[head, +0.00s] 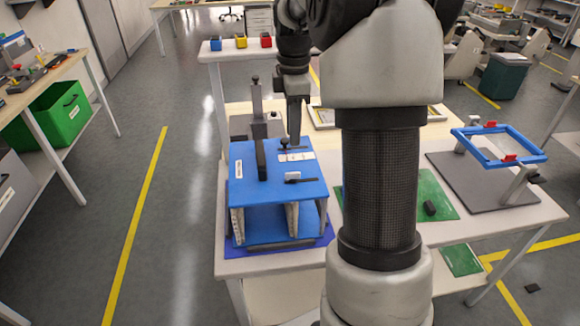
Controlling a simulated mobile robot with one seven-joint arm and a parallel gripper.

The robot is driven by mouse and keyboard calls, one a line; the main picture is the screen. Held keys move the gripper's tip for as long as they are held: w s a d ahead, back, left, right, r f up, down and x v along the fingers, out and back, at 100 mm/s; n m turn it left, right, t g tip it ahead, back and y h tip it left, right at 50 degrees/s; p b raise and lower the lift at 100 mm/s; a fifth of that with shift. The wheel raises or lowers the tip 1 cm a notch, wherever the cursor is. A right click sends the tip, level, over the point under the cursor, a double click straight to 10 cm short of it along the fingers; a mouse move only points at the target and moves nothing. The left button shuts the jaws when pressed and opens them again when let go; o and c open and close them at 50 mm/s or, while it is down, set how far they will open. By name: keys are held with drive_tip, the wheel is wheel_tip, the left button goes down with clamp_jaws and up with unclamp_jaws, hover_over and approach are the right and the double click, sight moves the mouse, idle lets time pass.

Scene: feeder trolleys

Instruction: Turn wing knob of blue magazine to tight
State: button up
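The blue magazine (228,172) stands on the near left of the light table, with a flat blue top and an open front. A small black knob (284,145) sits near its back right edge, beside a white label plate (297,157). A second black lever-like piece (301,181) lies nearer the front by a white block. I cannot tell which is the wing knob, or how it is turned. My gripper (295,140) points down over the back right of the top, close to the small knob. Contact is unclear, and its fingers are too small to read.
A dark upright post (260,145) rises at the magazine's top, left of my gripper. Right of my arm are a green mat (447,194) and a blue frame (543,158) on a grey plate. Small coloured bins (241,42) stand behind. The floor left of the table is open.

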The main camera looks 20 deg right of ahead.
sight(293, 173)
wheel_tip(293, 173, down, 12)
drive_tip(key=shift+f+b, duration=0.15)
drive_tip(key=shift+b, duration=0.15)
clamp_jaws()
